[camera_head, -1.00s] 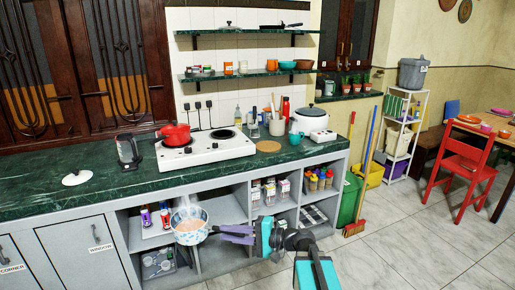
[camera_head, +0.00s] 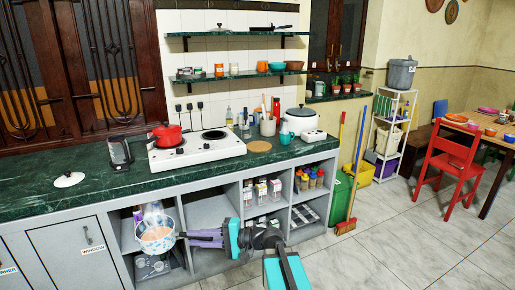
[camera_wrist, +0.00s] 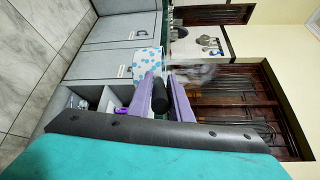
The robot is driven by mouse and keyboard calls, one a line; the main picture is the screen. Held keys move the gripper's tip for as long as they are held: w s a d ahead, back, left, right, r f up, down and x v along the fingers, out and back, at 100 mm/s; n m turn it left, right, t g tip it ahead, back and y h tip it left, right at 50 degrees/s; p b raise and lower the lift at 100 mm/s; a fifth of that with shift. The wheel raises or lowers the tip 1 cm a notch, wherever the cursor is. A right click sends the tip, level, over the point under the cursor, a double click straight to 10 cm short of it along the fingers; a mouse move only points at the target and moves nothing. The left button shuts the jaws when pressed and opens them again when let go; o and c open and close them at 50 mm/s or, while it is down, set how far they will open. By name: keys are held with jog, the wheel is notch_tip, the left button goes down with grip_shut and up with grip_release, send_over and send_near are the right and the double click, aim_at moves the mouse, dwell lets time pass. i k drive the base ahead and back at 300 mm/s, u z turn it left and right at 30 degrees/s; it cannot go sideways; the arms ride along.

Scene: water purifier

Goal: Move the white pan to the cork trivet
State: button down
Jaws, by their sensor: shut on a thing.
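The white pan (camera_head: 155,248) has blue patterning outside and a pinkish-orange content inside. It is held in front of the counter, below the counter top, and seems about level. Whitish steam rises from it. My gripper (camera_head: 188,239) has purple fingers and is shut on the pan's handle. In the wrist view my gripper (camera_wrist: 163,95) has the black handle between its fingers, with the pan (camera_wrist: 146,62) beyond. The round cork trivet (camera_head: 260,146) lies flat and bare on the green counter, right of the stove and well above and right of the pan in the head view.
The white stove (camera_head: 197,152) bears a red pot (camera_head: 166,134). A kettle (camera_head: 119,152) and a white lid (camera_head: 69,180) are to its left. Utensils, a rice cooker (camera_head: 299,120) and a teal cup (camera_head: 286,139) stand behind and right of the trivet. Open shelves are below.

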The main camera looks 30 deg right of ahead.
aim_at(265, 150)
jog(key=z, duration=0.05)
jog(key=i, duration=1)
jog(key=u, duration=0.05)
